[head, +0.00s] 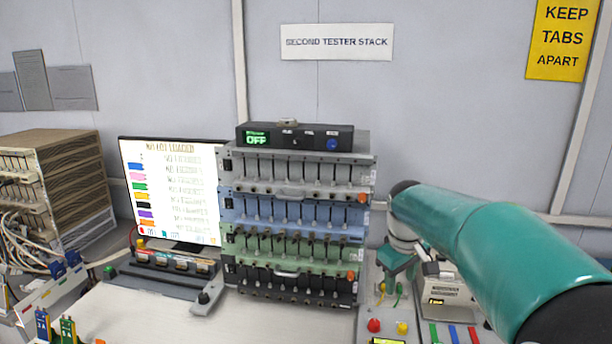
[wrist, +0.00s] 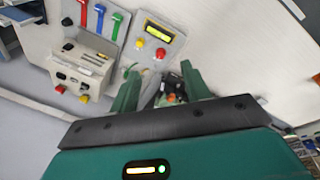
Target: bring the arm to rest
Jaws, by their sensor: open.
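My teal arm (head: 480,225) reaches in from the right side of the head view and bends down at its far end. My gripper (head: 396,268) shows there as a small teal shape just right of the tester stack, partly hidden by the arm. In the wrist view my gripper (wrist: 160,82) has its two green fingers apart, with nothing seen held between them. Beyond the fingers lie small dark and orange parts, too small to make out.
The tester stack (head: 290,215) stands left of my gripper, with a screen (head: 172,190) beside it. A control panel (wrist: 157,40) with red and yellow buttons and a beige instrument (wrist: 82,65) lie close by. The white bench (head: 200,320) is clear at front centre.

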